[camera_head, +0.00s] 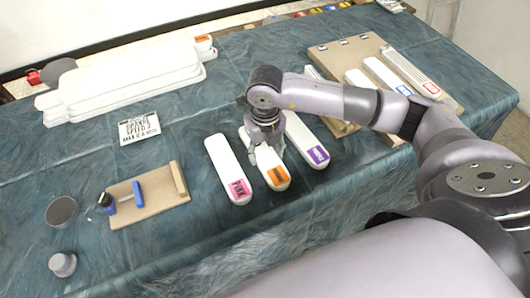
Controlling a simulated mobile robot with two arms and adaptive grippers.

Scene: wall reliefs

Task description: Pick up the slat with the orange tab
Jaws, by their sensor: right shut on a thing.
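Three white slats with coloured tabs lie side by side near the middle of the table. The slat with the orange tab (273,181) is the middle one. The slat with the pink tab (230,172) is on its left, and the slat with the purple tab (306,140) is on its right. My right gripper (265,150) reaches down from above and is shut on the orange-tab slat around its middle. The gripper hides part of that slat, and I cannot tell whether it is clear of the cloth. My left gripper is not in view.
A stack of white slats (120,84) lies at the back left. A sign (139,128), a wooden board with a blue tool (155,207), and round grey pieces (62,264) are on the left. A board with more slats (345,45) is at the right.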

